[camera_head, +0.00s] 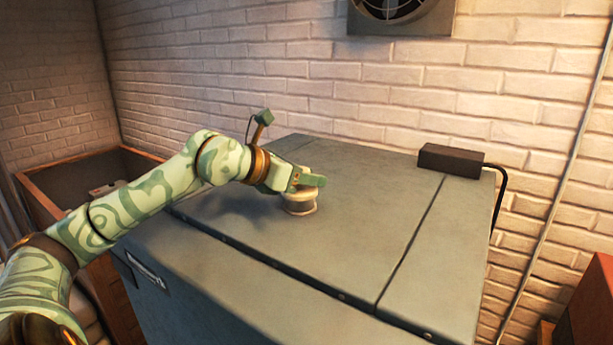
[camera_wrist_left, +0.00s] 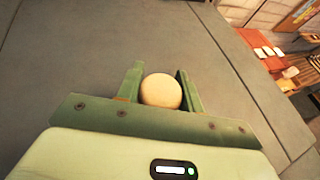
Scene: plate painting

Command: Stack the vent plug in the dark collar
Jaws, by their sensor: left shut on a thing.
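A pale, round-topped vent plug (camera_wrist_left: 161,91) sits between the two green fingers of my left gripper (camera_wrist_left: 160,85) in the wrist view. In the head view my left gripper (camera_head: 309,182) is at the middle of the grey cabinet top, its fingers shut on the upper part of a pale, short round piece (camera_head: 300,206). This piece has a greyish band and a wider lower rim, and it appears to be at or just above the surface. I cannot tell whether the lower part is the plug or a collar around it. No separate dark collar shows. My right gripper is not in view.
The grey cabinet top (camera_head: 360,235) is flat and mostly clear, with seams and small bolts. A black box (camera_head: 450,160) with a cable sits at its back right corner. A brick wall (camera_head: 300,80) stands behind. A wooden crate (camera_head: 75,185) is at the left.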

